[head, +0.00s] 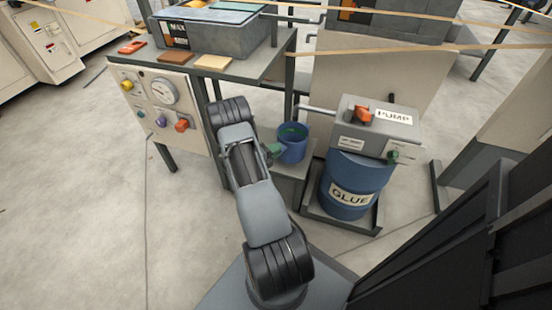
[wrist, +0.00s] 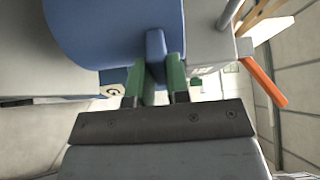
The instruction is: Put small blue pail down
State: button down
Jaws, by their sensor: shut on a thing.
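The small blue pail (head: 293,149) is in the middle of the head view, greenish inside its rim, and looks upright. In the wrist view its blue wall (wrist: 115,30) fills the top. My gripper (head: 274,151) is at the pail's left side. In the wrist view my gripper's green fingers (wrist: 155,70) are shut on a blue tab or handle on the pail's side. A small grey stand (head: 298,174) is right under the pail; I cannot tell whether the pail touches it.
A blue glue drum (head: 352,190) with a grey pump box (head: 378,127) on top stands close at the right, in a dark tray. A pipe (head: 318,109) runs from the pump toward the pail. A control panel (head: 160,105) and table (head: 240,68) stand at left.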

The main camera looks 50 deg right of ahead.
jog(key=f, duration=0.1)
jog(key=f+b, duration=0.1)
jog(key=d+f+b, duration=0.1)
jog(key=f, duration=0.1)
jog(key=shift+w+f, duration=0.1)
jog(key=shift+w, duration=0.2)
jog(key=shift+f+b, duration=0.1)
jog(key=shift+b, duration=0.25)
jog(key=c, duration=1.5)
grip_release()
jog(key=shift+f, duration=0.1)
jog(key=shift+c, duration=0.2)
jog(key=o, duration=0.4)
jog(key=shift+a, duration=0.1)
jog(key=shift+o, duration=0.2)
